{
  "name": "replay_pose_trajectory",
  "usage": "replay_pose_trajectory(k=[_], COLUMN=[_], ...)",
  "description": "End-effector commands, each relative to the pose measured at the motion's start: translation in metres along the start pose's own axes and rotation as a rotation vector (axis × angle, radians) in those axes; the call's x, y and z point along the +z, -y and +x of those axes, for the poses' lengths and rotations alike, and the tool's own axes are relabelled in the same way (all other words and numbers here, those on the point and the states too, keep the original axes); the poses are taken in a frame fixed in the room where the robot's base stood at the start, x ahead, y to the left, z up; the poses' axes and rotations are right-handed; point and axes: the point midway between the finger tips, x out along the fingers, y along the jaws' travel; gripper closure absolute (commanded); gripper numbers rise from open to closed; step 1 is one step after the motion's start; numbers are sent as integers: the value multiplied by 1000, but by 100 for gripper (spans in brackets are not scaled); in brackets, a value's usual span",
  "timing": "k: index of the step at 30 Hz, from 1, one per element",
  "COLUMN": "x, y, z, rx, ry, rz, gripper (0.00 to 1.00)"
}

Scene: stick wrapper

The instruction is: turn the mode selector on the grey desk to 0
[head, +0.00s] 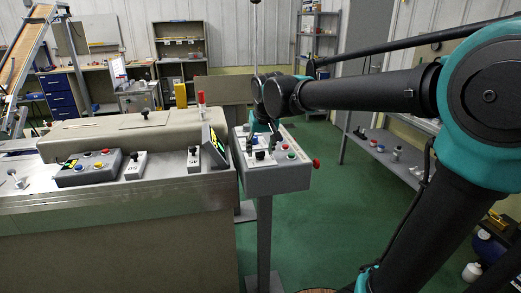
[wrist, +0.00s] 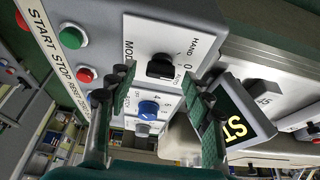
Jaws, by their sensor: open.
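The mode selector (wrist: 161,68) is a black knob on a white plate, with HAND legible beside it and smaller marks partly hidden. I cannot tell which mark it points to. In the head view the grey desk (head: 268,184) stands on a post, with my gripper (head: 263,133) over its left part. In the wrist view my gripper (wrist: 163,82) is open, with one finger on each side of the knob. The fingertips look close to the plate; I see no clear contact with the knob. Between the fingers, a blue knob (wrist: 149,108) shows beyond the black one.
On the desk, a green button (wrist: 73,36) and a red button (wrist: 85,74) lie left of the plate in the wrist view. A yellow-lettered display (wrist: 243,115) is near the right finger. A larger metal console (head: 130,190) with controls stands left of the desk.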

Motion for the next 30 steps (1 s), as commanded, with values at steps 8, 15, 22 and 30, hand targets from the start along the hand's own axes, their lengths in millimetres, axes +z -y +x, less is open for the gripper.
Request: replay_pose_trajectory(k=[8, 15, 22, 30], x=[0, 0, 0, 0], y=[0, 0, 0, 0], z=[-43, -89, -113, -117], rx=[0, 0, 0, 0], ry=[0, 0, 0, 0], rz=[-1, 0, 0, 0], gripper=[49, 49, 49, 49])
